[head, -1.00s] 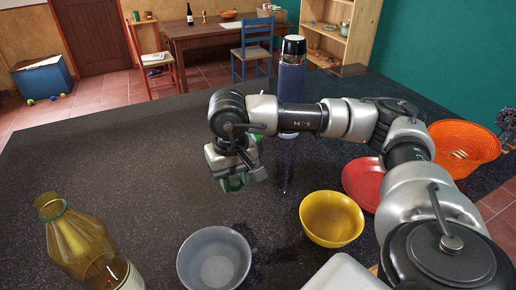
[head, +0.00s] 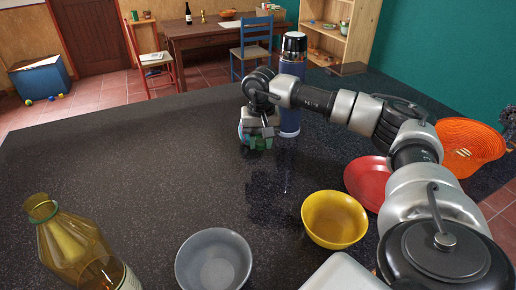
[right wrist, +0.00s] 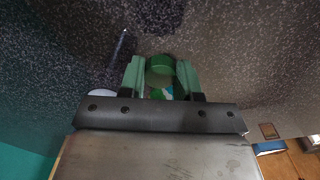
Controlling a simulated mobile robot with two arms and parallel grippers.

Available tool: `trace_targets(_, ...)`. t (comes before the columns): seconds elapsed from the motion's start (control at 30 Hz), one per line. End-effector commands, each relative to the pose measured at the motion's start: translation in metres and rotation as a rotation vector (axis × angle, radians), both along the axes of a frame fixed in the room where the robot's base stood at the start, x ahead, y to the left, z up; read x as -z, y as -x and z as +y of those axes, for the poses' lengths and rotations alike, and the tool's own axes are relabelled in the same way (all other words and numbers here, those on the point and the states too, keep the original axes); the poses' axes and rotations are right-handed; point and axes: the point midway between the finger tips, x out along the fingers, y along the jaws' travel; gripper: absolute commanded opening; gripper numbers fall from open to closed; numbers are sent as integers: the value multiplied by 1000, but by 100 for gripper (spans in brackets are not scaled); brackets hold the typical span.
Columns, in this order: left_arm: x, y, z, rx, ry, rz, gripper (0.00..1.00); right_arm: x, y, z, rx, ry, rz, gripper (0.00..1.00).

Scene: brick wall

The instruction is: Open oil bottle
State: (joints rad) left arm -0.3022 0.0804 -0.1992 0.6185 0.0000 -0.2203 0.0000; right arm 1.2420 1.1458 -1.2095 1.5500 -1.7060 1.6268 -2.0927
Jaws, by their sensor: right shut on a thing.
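The amber oil bottle (head: 75,240) is at the front left of the dark counter in the head view. Its neck leans to the upper left in the picture and its lower part is cut off by the frame. Its mouth shows no cap. My right gripper (head: 257,142) is far from the bottle, low over the counter just in front of the blue flask. In the right wrist view its green fingers are shut on a round green cap-like thing (right wrist: 160,68), with a small white and blue patch beside it. My left gripper is not in view.
The blue flask (head: 291,90) stands right behind my right gripper. The counter's left middle (head: 150,170) is clear.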

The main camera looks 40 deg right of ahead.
Motion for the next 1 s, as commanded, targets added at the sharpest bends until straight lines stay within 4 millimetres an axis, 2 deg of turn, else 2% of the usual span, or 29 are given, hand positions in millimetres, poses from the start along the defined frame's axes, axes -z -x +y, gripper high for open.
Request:
trace_targets(0.13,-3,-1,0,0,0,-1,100,7,-12,-1,-1,1,1,4)
trace_targets(0.5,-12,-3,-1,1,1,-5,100,47,-13,-2,1,1,2,4)
trace_targets(0.87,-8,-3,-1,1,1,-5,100,53,-13,-2,0,1,1,4)
trace_targets(0.9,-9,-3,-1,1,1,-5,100,52,-13,-2,0,1,1,36)
trace_targets(1.0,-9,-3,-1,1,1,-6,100,52,-13,-2,0,1,1,51)
